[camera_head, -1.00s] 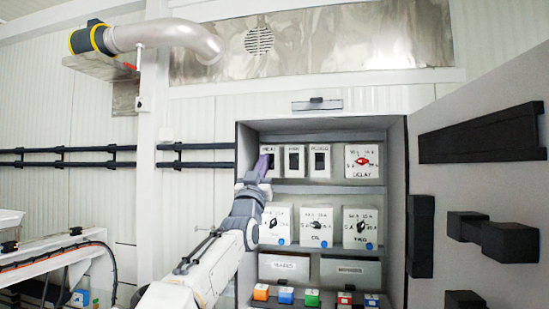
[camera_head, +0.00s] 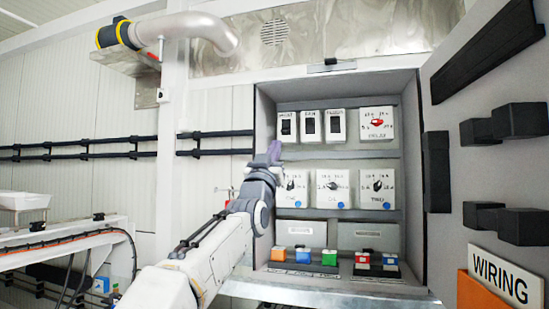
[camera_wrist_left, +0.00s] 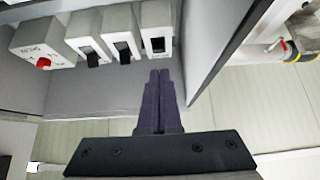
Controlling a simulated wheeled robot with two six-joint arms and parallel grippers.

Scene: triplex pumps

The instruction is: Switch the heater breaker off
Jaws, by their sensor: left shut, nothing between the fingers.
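Three white breaker boxes with black switches sit on the top shelf of an open grey cabinet. The left box (camera_head: 287,127) has a small label that looks like "HEAT"; in the wrist view, turned over, it is the rightmost box (camera_wrist_left: 155,20). Its black switch (camera_wrist_left: 157,44) looks set differently from the other two, whose levers jut out. My left gripper (camera_head: 274,150) is shut and empty, just below and left of that box in the head view. Its purple fingertips (camera_wrist_left: 159,75) are apart from the switch. My right gripper is out of view.
A delay box (camera_head: 377,123) with a red knob stands right of the breakers. Dial boxes (camera_head: 332,188) fill the shelf below, with coloured buttons (camera_head: 304,257) lower down. The open cabinet door (camera_head: 470,170) bounds the right; the cabinet side wall (camera_wrist_left: 222,50) is near my fingers.

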